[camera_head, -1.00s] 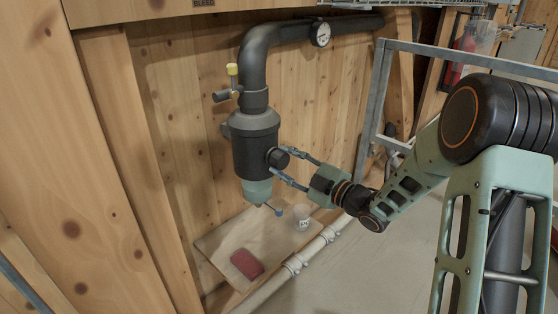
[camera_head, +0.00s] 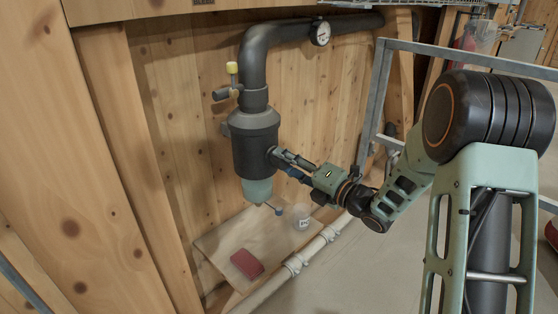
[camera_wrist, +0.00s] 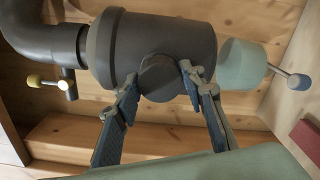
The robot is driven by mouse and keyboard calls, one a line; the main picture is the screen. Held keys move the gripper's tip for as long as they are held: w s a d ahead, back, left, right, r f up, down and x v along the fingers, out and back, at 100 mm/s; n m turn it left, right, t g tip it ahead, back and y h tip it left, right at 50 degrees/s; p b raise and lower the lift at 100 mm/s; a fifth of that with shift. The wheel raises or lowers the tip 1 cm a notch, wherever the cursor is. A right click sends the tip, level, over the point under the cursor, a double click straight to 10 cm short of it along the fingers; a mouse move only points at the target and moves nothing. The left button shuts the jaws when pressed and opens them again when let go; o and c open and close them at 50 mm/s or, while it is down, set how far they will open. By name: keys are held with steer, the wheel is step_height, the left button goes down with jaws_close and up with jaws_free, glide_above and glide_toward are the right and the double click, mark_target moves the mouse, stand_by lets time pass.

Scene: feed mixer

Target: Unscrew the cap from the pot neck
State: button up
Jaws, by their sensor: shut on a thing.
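The dark pot (camera_head: 255,150) hangs upright below a black pipe on the wooden wall. The round dark cap (camera_wrist: 162,78) is on its side neck, facing my gripper; the neck itself is hidden behind the cap. My gripper (camera_head: 277,156) reaches the cap from the right in the head view. In the wrist view, my gripper (camera_wrist: 160,80) has one finger on each side of the cap and is shut on it. In the head view the fingers are turned and hide most of the cap.
A pale green bowl (camera_head: 257,190) with a blue-knobbed drain lever (camera_head: 279,211) is under the pot. A small board (camera_head: 222,240) below carries a red block (camera_head: 246,264) and a white cup (camera_head: 302,217). A yellow-knobbed valve (camera_head: 232,70) and a metal rail (camera_head: 377,100) stand near.

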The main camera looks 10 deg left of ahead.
steer(key=shift+b+v, duration=0.7)
steer(key=shift+v, duration=0.6)
steer(key=shift+b+v, duration=0.9)
steer(key=shift+v, duration=0.6)
